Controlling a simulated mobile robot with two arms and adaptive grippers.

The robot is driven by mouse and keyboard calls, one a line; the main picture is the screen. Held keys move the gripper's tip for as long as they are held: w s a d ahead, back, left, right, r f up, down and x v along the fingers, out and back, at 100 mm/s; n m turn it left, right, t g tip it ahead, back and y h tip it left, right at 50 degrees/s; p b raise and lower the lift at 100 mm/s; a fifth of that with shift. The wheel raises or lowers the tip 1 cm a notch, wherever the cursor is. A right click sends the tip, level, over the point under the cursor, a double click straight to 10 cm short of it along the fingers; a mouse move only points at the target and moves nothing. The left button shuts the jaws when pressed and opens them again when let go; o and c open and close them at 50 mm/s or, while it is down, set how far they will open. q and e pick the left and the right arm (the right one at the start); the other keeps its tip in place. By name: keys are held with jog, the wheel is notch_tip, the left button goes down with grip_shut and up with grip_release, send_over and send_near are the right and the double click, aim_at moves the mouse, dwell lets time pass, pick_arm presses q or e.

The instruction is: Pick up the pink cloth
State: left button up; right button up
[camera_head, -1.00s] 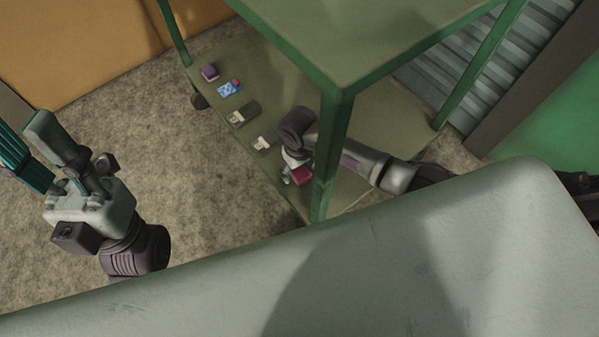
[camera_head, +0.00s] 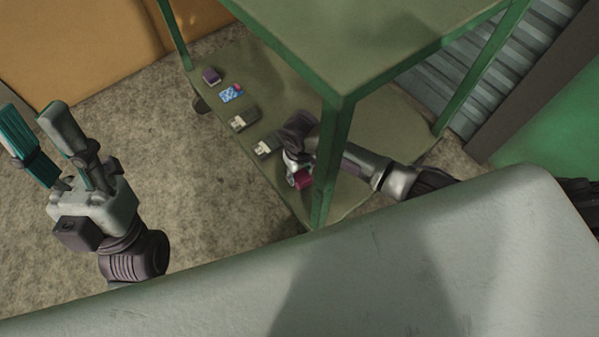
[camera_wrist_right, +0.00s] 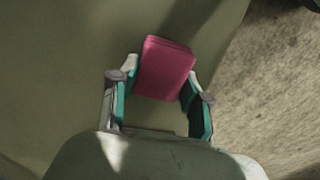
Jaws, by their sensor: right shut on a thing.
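The pink cloth (camera_wrist_right: 165,68) is a small folded block between the fingers of my right gripper (camera_wrist_right: 160,88) in the right wrist view. The fingers touch it on both sides. In the head view the cloth (camera_head: 303,180) shows as a small pink patch at the right gripper (camera_head: 298,172), over the lower shelf (camera_head: 225,62) of the green cart. Whether it still rests on the shelf I cannot tell. My left gripper (camera_head: 42,128) is open and empty, over the floor at the left.
On the lower shelf a purple block (camera_head: 212,76), a blue patterned item (camera_head: 232,93) and two grey items (camera_head: 243,118) (camera_head: 266,147) stand in a row. A green cart post (camera_head: 326,165) stands close to my right arm. The cart's top (camera_head: 350,40) overhangs the shelf.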

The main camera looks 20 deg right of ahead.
aim_at(299, 173)
notch_tip(299, 173, up, 5)
jog(key=p, duration=0.2)
jog(key=shift+r+p, duration=0.15)
jog(key=shift+p, duration=0.25)
notch_tip(299, 173, up, 4)
jog(key=shift+f+p, duration=0.15)
jog(key=shift+p, duration=0.75)
pick_arm(q)
jog(key=w+d+f+g+y, duration=0.1)
jog(key=w+f+g+y, duration=0.3)
jog(key=w+f+g, duration=0.8)
jog(key=shift+w+d+f+g, duration=0.2)
jog(key=shift+f+g, duration=0.1)
jog(key=shift+f, duration=0.25)
pick_arm(e)
jog(key=shift+r, duration=0.2)
